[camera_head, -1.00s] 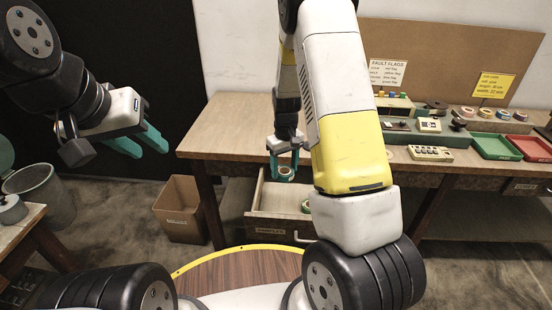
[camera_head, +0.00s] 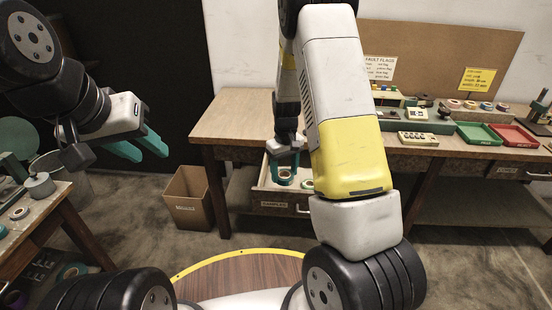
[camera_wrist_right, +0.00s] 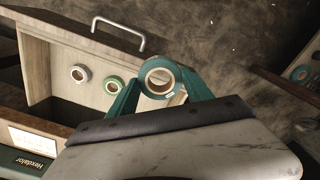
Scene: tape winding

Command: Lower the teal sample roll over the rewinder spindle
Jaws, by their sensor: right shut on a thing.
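The teal sample roll (camera_wrist_right: 158,62), a teal ring with a pale core, sits between the fingertips of my right gripper (camera_wrist_right: 158,82) in the right wrist view. That gripper is shut on the roll. In the head view my right gripper (camera_head: 284,174) holds the roll over the open drawer area. My left gripper (camera_head: 142,149) is at the left, open and empty, above the floor. I cannot clearly make out the rewinder spindle; a side table (camera_head: 50,212) at the left edge holds a grey cylinder (camera_head: 40,186) and small rolls.
The open drawer (camera_wrist_right: 54,82) holds a white roll (camera_wrist_right: 80,73) and a green roll (camera_wrist_right: 113,86). The workbench (camera_head: 235,117) carries devices, a green tray (camera_head: 479,134) and a red tray (camera_head: 514,136). A cardboard bin (camera_head: 187,200) stands on the floor. Floor between bin and side table is clear.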

